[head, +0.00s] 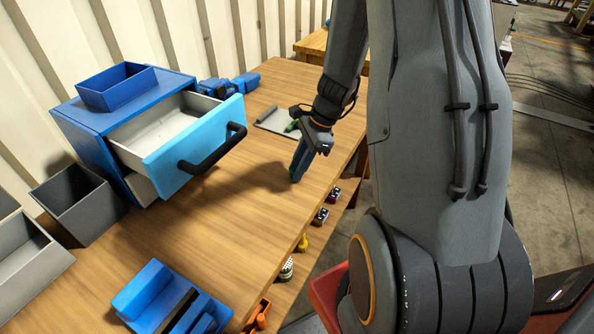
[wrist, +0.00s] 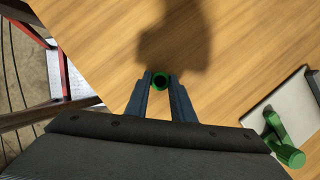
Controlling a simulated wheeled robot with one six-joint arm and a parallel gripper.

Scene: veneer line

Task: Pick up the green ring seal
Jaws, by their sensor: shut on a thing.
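The green ring seal (wrist: 160,81) is a small dark-green ring held between the fingertips of my gripper (wrist: 161,84) in the wrist view. The gripper is shut on it. In the head view my gripper (head: 296,172) points down over the wooden table (head: 225,220), near its right edge. Only a trace of green shows at the fingertips there. I cannot tell whether the ring touches the tabletop.
A blue cabinet (head: 85,116) stands at left with its light-blue drawer (head: 200,135) pulled open. Blue blocks (head: 160,296) lie at the front. The table middle is clear.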

